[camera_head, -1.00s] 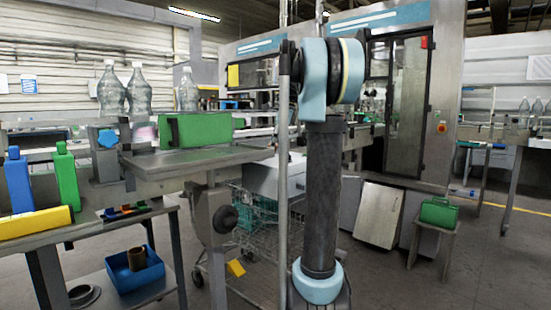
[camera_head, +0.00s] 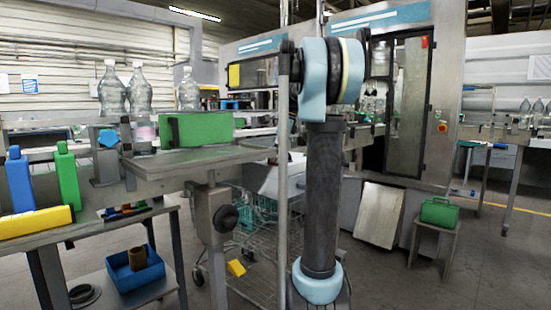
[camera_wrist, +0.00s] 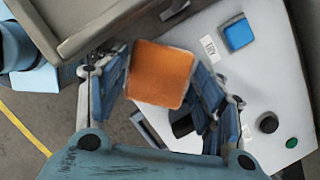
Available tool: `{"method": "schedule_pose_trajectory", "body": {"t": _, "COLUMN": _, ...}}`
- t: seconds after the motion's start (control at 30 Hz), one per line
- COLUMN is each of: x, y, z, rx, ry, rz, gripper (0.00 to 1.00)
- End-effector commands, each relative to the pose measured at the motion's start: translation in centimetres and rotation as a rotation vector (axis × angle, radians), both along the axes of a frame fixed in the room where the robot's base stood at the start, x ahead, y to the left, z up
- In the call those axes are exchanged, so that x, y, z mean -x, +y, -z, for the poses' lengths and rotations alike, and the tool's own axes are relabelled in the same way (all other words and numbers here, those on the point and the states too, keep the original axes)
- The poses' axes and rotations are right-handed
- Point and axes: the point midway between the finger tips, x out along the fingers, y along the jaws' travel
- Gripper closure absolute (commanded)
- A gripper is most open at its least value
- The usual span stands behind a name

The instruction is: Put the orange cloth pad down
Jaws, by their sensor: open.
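The orange cloth pad (camera_wrist: 161,74) is a square with rounded corners in the wrist view. It sits between the two blue fingers of my gripper (camera_wrist: 161,80), over a pale grey panel (camera_wrist: 265,80). My gripper is open, with one finger on each side of the pad. I cannot tell whether the pad rests on the panel or whether a finger still touches it. In the head view neither the pad nor my gripper can be made out; only my arm shows.
The panel bears a blue square (camera_wrist: 238,34), a white label (camera_wrist: 208,45), a black knob (camera_wrist: 268,123) and a green button (camera_wrist: 292,142). A grey metal edge (camera_wrist: 90,30) runs close above the pad. A blue tray (camera_head: 135,275) stands on the lower shelf at left.

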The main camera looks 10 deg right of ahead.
Motion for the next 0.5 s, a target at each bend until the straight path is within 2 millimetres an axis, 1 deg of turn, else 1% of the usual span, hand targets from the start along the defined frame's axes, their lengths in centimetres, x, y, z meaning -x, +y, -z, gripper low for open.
{"method": "schedule_pose_trajectory", "body": {"t": 0.13, "x": 0.0, "y": -0.1, "z": -0.5, "rx": 0.000, "ry": 0.000, "rz": 0.000, "gripper": 0.38}}
{"method": "schedule_pose_trajectory", "body": {"t": 0.23, "x": 0.0, "y": -0.4, "z": -1.5, "rx": 0.000, "ry": 0.000, "rz": 0.001, "gripper": 0.38}}
{"method": "schedule_pose_trajectory", "body": {"t": 0.37, "x": 0.1, "y": -1.0, "z": -3.7, "rx": 0.000, "ry": 0.001, "rz": 0.002, "gripper": 0.38}}
{"method": "schedule_pose_trajectory", "body": {"t": 0.5, "x": 0.2, "y": -1.8, "z": -6.3, "rx": 0.000, "ry": 0.000, "rz": 0.001, "gripper": 0.38}}
